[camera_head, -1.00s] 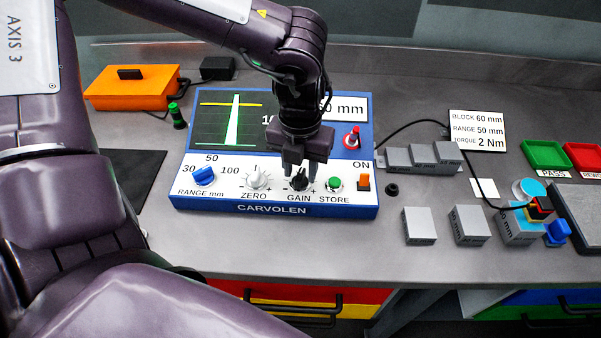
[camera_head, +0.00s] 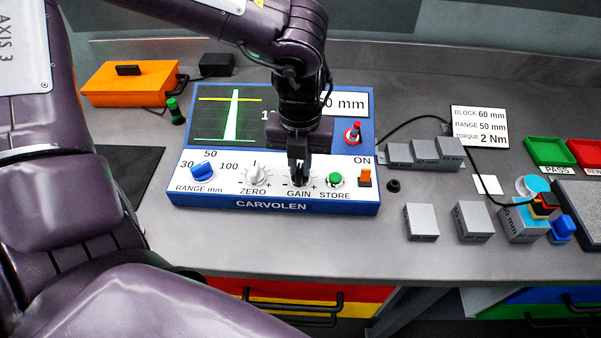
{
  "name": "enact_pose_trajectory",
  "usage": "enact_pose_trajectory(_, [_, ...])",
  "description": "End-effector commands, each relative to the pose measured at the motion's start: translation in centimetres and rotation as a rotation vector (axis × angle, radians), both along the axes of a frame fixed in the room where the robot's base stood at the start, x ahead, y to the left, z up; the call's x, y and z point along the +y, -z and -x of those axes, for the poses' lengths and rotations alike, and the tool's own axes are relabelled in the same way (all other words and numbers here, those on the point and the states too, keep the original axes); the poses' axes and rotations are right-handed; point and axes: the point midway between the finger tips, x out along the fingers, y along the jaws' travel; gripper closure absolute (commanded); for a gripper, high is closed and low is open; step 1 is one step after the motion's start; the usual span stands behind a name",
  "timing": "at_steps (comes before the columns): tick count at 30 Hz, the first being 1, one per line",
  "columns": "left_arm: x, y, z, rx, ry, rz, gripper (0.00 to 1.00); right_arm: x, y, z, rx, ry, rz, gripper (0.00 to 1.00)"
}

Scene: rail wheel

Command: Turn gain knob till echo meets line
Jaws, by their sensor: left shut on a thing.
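The blue CARVOLEN instrument (camera_head: 340,197) sits on the grey bench. Its gain knob (camera_head: 299,180) is dark and mostly hidden by my left gripper (camera_head: 299,174), which points down from above and is shut on it. The screen (camera_head: 207,125) shows a tall, narrow green-white echo (camera_head: 232,118). A yellow line (camera_head: 212,99) crosses the screen, and the echo's tip stands slightly above it. The right part of the screen is hidden behind my wrist. My right gripper is not in view.
The zero knob (camera_head: 256,175) and green store button (camera_head: 335,180) flank the gain knob closely. A red-capped knob (camera_head: 353,132) and orange switch (camera_head: 364,177) are to the right. Grey blocks (camera_head: 473,222) and a cable lie farther right.

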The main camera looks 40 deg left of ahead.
Motion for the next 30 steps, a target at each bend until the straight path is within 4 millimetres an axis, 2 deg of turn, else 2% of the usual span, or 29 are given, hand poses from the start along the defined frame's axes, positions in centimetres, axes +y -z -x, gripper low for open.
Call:
enact_pose_trajectory(3, [0.0, 0.3, 0.0, -0.002, -0.091, 0.001, 1.0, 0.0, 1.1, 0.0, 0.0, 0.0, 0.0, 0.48])
enact_pose_trajectory(9, [0.0, 0.2, 0.0, 0.0, -0.205, 0.0, 1.0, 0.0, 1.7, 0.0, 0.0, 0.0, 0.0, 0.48])
enact_pose_trajectory(19, [0.0, 0.1, 0.0, 0.001, -0.22, 0.0, 1.0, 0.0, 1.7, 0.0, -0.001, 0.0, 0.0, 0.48])
enact_pose_trajectory(29, [0.0, 0.2, 0.0, 0.0, -0.341, 0.0, 1.0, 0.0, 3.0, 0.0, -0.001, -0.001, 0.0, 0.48])
enact_pose_trajectory(30, [0.0, 0.1, 0.0, 0.001, -0.342, 0.0, 0.83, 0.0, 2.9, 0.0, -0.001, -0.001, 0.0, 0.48])
